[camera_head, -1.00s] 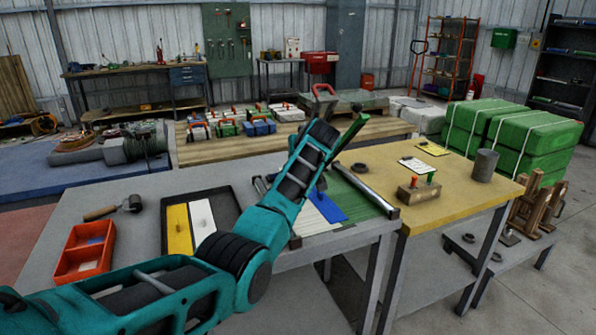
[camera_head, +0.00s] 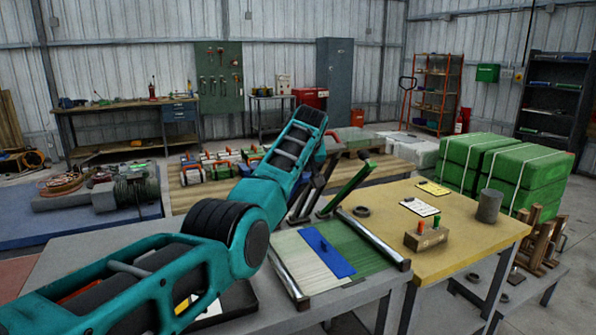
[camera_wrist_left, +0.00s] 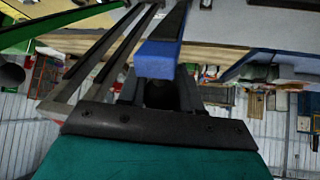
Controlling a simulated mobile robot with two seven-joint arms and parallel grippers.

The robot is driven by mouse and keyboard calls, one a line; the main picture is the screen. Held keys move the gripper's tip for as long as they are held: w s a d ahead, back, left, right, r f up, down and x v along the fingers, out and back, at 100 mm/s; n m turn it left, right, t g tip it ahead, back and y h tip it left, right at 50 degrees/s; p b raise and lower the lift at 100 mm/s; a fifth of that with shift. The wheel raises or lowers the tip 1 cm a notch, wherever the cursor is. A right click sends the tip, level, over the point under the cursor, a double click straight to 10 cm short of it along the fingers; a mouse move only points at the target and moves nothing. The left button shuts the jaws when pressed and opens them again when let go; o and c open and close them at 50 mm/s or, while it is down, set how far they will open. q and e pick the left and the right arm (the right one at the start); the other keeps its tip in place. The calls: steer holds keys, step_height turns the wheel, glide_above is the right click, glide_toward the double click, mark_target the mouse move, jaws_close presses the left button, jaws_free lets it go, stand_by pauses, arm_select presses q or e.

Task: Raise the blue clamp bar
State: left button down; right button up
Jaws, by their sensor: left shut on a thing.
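The blue clamp bar (camera_wrist_left: 158,58) shows its blue end in the left wrist view, close in front of my left gripper (camera_wrist_left: 160,92). My left gripper is shut on it. In the head view the grip is hidden behind my arm, and dark slanted bars (camera_head: 303,202) stand below my left wrist. A green bar (camera_head: 346,188) tilts up just right of them. A flat blue plate (camera_head: 328,250) lies on the pale and green striped sheets on the bench. My right gripper is not in view.
A metal rail (camera_head: 373,238) edges the sheets on the right. The yellow table (camera_head: 470,225) beside it carries a small box with red and green knobs (camera_head: 427,236) and a grey cylinder (camera_head: 489,205). Green bales (camera_head: 530,165) stand behind.

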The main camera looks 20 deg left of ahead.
arm_select(q)
steer(key=shift+a, duration=0.1)
stand_by(0.3)
steer(key=c, duration=0.8)
jaws_free()
steer(key=b+v, duration=0.1)
steer(key=v, duration=1.2)
steer(key=shift+f+b, duration=0.1)
steer(key=shift+b, duration=0.2)
steer(key=shift+f, duration=0.1)
